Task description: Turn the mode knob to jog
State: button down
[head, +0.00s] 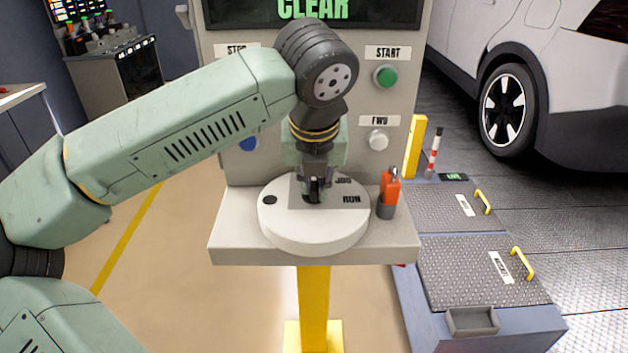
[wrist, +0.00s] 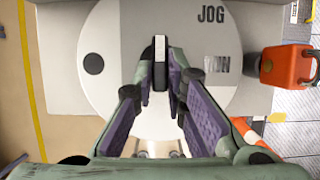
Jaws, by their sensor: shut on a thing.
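The mode knob (wrist: 160,50) is a narrow black bar with a white mark, standing on a round pale dial plate (head: 290,235). In the wrist view its bar lies along the picture's vertical, with the white mark facing up. The JOG label (wrist: 211,16) is to its upper right and the RUN label (wrist: 222,65) to its right. My gripper (head: 313,188) points straight down over the dial. Its two fingers (wrist: 162,82) are closed against both sides of the knob. In the head view the fingers hide most of the knob.
An orange padlock-like piece (head: 390,185) stands on the shelf just right of the dial. The panel behind has a green START button (head: 385,76), a white FWD button (head: 378,140) and a blue button (head: 249,143). A black spot (wrist: 93,63) is on the dial's left.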

jog(key=shift+f+m+b, duration=0.1)
jog(key=shift+m+b, duration=0.2)
jog(key=shift+b, duration=0.15)
jog(key=shift+a+m+h+b, duration=0.15)
jog(key=shift+m+h+b, duration=0.25)
jog(key=shift+m+b, duration=0.2)
jog(key=shift+a+m+h+b, duration=0.1)
jog(key=shift+m+h+b, duration=0.2)
jog(key=shift+m+b, duration=0.35)
jog(key=m, duration=0.2)
jog(key=m+h, duration=0.1)
jog(key=m+g, duration=0.1)
jog(key=m, duration=0.1)
jog(key=shift+w+a+m+h+b, duration=0.2)
jog(key=shift+a+m+h+b, duration=0.05)
jog(key=shift+m+h+b, duration=0.15)
jog(key=c, duration=1.6)
grip_release()
jog(key=shift+r, duration=0.2)
